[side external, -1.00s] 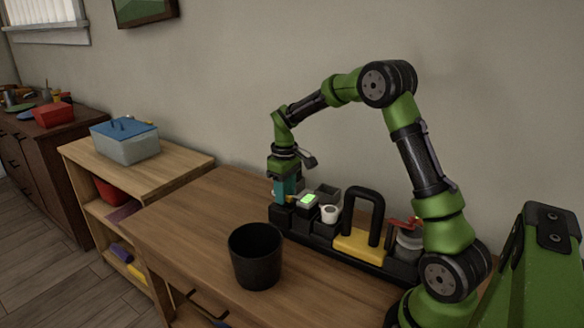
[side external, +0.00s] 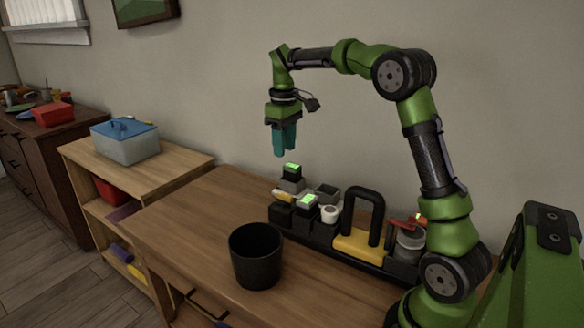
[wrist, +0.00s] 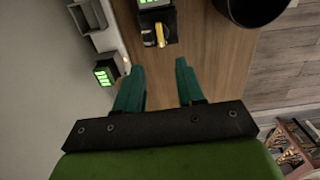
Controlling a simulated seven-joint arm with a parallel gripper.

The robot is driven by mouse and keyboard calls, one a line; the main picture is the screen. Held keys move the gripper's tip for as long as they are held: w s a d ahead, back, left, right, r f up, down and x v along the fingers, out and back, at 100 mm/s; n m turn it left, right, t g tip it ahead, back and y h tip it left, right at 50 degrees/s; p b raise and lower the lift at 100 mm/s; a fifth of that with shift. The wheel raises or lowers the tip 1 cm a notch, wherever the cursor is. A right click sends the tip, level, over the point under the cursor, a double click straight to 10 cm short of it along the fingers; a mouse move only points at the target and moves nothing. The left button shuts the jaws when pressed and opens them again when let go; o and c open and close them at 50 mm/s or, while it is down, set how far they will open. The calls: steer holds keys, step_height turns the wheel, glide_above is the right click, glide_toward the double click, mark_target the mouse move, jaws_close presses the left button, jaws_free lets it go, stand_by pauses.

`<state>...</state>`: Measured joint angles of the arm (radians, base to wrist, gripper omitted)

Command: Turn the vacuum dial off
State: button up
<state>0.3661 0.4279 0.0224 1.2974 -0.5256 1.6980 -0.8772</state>
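My gripper (side external: 284,152) hangs in the air above the left end of the black equipment row, pointing down. In the wrist view my gripper (wrist: 160,65) shows two teal fingers apart with nothing between them. A black unit with a lit green display (side external: 308,200) has a yellow and white dial handle at its left end; the handle (wrist: 160,36) also shows in the wrist view. A second unit with a lit green display (side external: 292,168) stands behind it by the wall, with a small orange part (wrist: 125,60) on it. I cannot tell which one is the vacuum dial.
A black bin (side external: 256,256) stands on the wooden table. A yellow block with a tall black handle (side external: 364,215) and a grey pot with a red lever (side external: 410,241) stand farther right along the row. The table's left part is clear.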

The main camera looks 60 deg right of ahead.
steer(key=shift+r, duration=1.45)
steer(key=s+a+f+m+t+y, duration=0.2)
steer(key=s+a+m+t, duration=0.2)
steer(key=s+a, duration=1.5)
steer(key=s+t, duration=0.1)
steer(key=t, duration=0.2)
steer(key=shift+a, duration=0.15)
